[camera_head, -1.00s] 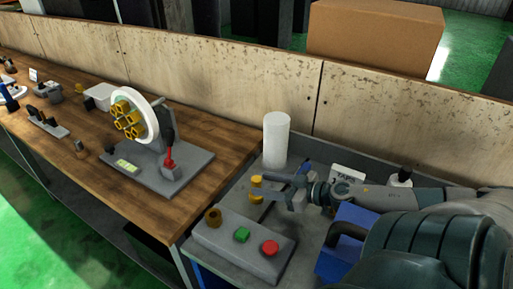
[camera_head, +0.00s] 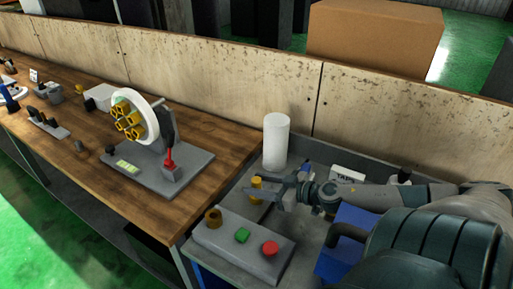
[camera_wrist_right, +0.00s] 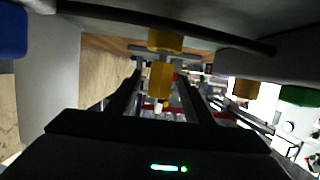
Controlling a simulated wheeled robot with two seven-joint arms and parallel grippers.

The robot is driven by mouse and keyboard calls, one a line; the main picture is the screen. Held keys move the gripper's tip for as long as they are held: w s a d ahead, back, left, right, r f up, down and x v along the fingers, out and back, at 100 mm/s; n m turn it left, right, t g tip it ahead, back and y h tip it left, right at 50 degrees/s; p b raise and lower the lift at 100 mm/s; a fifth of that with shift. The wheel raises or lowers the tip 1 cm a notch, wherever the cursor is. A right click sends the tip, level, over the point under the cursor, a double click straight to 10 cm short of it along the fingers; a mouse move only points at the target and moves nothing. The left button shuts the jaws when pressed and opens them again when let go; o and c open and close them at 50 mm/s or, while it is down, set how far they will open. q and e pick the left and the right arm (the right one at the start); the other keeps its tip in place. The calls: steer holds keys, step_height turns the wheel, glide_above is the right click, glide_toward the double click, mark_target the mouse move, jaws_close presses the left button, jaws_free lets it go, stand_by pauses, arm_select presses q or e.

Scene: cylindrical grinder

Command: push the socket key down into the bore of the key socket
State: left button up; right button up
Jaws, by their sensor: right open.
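The socket key (camera_head: 257,182) is a yellow upright piece on the grey bench, behind the control box. My right gripper (camera_head: 254,190) is at the key, one finger crossing in front of its middle. In the right wrist view the key (camera_wrist_right: 160,80) shows between the two open, dark fingers (camera_wrist_right: 158,95); whether either finger touches it I cannot tell. The key socket appears to be the brown ring with a dark bore (camera_head: 213,217) on the left end of the control box; it also shows in the right wrist view (camera_wrist_right: 243,89). My left gripper is not in view.
The grey control box (camera_head: 225,243) carries a green button (camera_head: 242,235) and a red button (camera_head: 270,248). A white cylinder (camera_head: 276,142) stands behind the key. A blue box (camera_head: 350,240) lies below my right arm. The wooden table (camera_head: 190,207) on the left holds a wheel fixture.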

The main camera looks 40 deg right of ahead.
steer(key=shift+p+x, duration=0.85)
steer(key=shift+x, duration=1.2)
steer(key=shift+w+f, duration=0.3)
steer(key=shift+f, duration=0.1)
jaws_close()
